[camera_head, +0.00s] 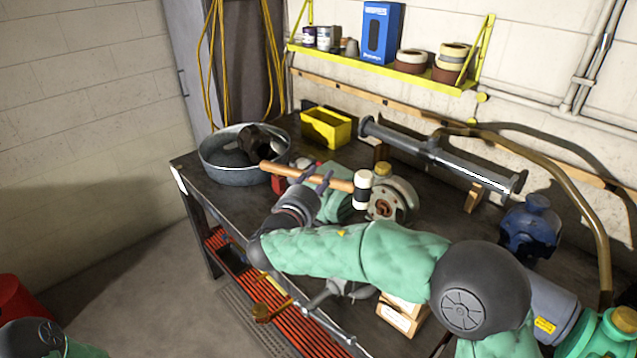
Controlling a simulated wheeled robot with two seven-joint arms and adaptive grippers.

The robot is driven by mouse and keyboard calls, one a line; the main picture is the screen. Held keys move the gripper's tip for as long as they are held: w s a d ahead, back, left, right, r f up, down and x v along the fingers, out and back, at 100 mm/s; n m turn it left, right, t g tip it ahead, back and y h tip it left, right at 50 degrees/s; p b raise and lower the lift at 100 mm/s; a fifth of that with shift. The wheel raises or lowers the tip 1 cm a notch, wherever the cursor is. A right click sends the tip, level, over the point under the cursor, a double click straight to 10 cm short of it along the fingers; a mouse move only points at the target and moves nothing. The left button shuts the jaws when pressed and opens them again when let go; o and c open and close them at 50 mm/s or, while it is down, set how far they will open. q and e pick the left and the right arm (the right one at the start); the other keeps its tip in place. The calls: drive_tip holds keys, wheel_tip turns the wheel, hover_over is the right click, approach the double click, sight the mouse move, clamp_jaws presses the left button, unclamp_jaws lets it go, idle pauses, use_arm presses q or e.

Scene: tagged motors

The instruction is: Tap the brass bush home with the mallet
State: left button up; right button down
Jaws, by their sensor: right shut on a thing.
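My right gripper (320,182) is shut on the wooden handle of the mallet (290,174). The handle lies nearly level across the picture, and the pale head with dark ends (362,190) is at its right end. The head is beside the grey round flange (402,192) of a green motor (334,206), overlapping it in the picture; I cannot tell whether they touch. A brownish-brass ring, likely the brass bush (384,208), shows in the flange's centre. How deep it sits is unclear. My right forearm hides part of the bench. My left gripper is out of view.
A grey metal tub (222,176) with dark parts stands at the bench's left end. A yellow bin (326,130), a long grey cylinder (440,155) and a blue motor (530,228) line the back. A yellow shelf (400,68) hangs above.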

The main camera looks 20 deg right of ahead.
wheel_tip(320, 180, down, 5)
drive_tip(key=shift+r+b, duration=0.1)
drive_tip(key=shift+b, duration=0.75)
wheel_tip(320, 180, down, 4)
drive_tip(key=b, duration=0.5)
drive_tip(key=shift+s, duration=0.1)
wheel_tip(320, 180, up, 3)
drive_tip(key=shift+r+p, duration=0.15)
drive_tip(key=shift+p, duration=0.25)
